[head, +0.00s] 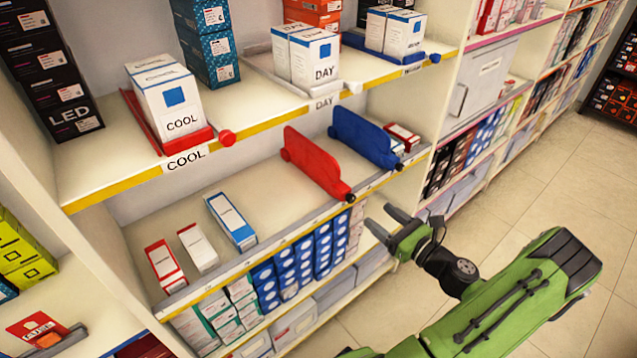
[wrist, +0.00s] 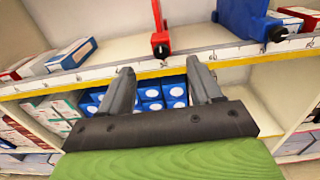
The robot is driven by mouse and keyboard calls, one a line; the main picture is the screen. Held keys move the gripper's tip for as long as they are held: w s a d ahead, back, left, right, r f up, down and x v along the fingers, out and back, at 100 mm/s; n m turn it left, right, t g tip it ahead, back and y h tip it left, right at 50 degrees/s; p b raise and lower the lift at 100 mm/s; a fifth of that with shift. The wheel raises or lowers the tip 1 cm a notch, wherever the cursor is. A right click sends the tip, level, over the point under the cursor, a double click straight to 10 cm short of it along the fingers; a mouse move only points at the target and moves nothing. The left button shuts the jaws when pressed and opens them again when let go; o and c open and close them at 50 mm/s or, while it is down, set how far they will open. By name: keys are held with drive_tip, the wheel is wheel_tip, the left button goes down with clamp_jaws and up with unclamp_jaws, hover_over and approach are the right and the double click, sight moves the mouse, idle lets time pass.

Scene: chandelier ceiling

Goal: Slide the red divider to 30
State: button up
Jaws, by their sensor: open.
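The red divider (head: 315,165) stands upright on the middle shelf, with a dark-tipped knob at its front end. In the wrist view the red divider (wrist: 160,40) meets the marked front rail (wrist: 130,63) near the middle of the picture. The rail's numbers there are too small to read surely. My gripper (head: 379,216) is open and empty, in front of the shelf and right of the red divider's knob. In the wrist view my gripper (wrist: 158,64) has its two fingers apart, pointing at the rail below the red knob, not touching the divider.
A blue divider (head: 362,138) stands just right of the red one. Several small boxes (head: 231,220) lie on the shelf's left part, with bare shelf between them and the red divider. The upper shelf holds lamp boxes (head: 170,105).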

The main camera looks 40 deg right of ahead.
sight(339, 184)
drive_tip(key=w+b, duration=0.1)
drive_tip(key=w, duration=0.4)
drive_tip(key=w+b, duration=0.1)
drive_tip(key=w, duration=0.4)
drive_tip(key=w+b, duration=0.1)
drive_tip(key=w, duration=0.4)
drive_tip(key=shift+w+a, duration=0.25)
drive_tip(key=shift+w, duration=0.1)
clamp_jaws()
